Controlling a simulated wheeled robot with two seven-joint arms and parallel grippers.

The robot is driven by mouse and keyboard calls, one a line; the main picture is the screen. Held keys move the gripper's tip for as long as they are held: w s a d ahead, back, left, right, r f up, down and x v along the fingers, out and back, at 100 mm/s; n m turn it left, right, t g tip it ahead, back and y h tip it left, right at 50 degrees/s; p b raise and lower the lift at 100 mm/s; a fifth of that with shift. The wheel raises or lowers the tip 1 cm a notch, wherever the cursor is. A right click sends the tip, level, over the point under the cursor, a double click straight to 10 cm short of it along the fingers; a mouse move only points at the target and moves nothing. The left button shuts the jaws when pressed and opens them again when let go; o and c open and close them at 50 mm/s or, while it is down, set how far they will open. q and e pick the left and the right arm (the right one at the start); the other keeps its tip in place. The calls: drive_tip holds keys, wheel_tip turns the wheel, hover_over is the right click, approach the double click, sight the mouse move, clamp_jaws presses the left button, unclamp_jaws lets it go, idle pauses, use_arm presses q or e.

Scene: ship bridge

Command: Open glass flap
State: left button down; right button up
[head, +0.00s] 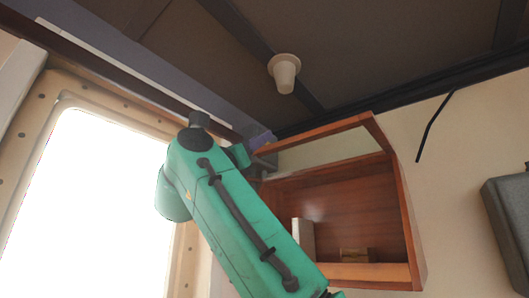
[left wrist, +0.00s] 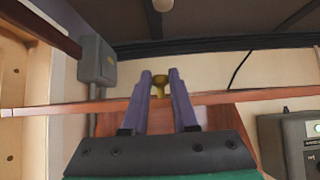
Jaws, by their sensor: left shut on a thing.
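A wooden wall cabinet (head: 413,240) hangs at the right of the window in the head view. Its glass flap (head: 320,133), a wooden frame with a clear pane, is swung out and up, so the inside shows beneath it. My left gripper (head: 262,141) is at the flap's outer edge, partly hidden by my green arm. In the left wrist view my purple fingers (left wrist: 160,88) are closed around a small brass knob (left wrist: 158,82) at the flap's wooden edge (left wrist: 240,97). My right gripper is in neither view.
A white upright item (head: 303,236) and a small brown box (head: 354,255) stand inside the cabinet. A bright window (head: 80,200) is on the left. A ceiling lamp (head: 285,75) hangs above. A grey wall box (head: 508,220) is on the right.

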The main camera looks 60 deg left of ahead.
use_arm(q)
wheel_tip(320, 180, up, 2)
drive_tip(key=shift+s+r+g+p, duration=0.15)
drive_tip(key=shift+g+p, duration=0.25)
drive_tip(key=c, duration=0.7)
unclamp_jaws()
drive_tip(key=shift+s, duration=0.1)
